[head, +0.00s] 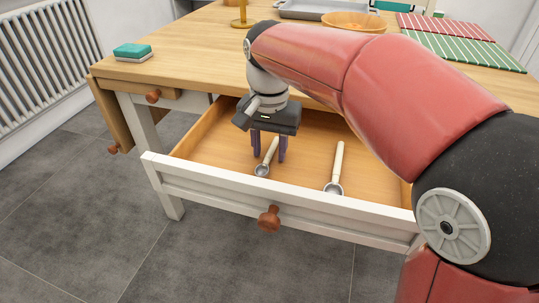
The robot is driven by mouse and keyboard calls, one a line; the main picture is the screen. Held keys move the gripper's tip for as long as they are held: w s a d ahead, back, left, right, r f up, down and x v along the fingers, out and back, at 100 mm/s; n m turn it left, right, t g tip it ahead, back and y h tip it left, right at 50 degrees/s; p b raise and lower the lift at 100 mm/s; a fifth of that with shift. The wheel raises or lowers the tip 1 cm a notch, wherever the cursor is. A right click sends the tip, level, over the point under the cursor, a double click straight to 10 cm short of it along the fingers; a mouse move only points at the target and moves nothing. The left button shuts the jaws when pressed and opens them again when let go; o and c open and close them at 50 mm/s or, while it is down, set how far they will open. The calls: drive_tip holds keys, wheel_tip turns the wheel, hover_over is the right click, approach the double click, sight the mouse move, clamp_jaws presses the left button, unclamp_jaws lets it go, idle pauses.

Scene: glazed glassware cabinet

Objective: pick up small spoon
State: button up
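The open drawer (217,172) of the wooden table holds two pale-handled spoons. The small spoon (262,169) lies on the left, with its metal bowl toward the drawer front and its handle running back under my gripper. My gripper (269,157) points down into the drawer, its two dark purple fingers apart on either side of the handle. I cannot tell whether the fingers touch the drawer floor or the handle. The upper end of the handle is partly hidden by the gripper. A larger spoon (334,187) lies to the right, apart from my gripper.
The white drawer front (210,187) with its wooden knob (269,218) stands before the spoons. The tabletop edge overhangs the drawer's back. A green sponge (132,51), a tray (305,10), an orange bowl (354,21) and striped cloths (465,50) are on top.

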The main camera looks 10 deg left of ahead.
clamp_jaws()
drive_tip(key=shift+r, duration=0.15)
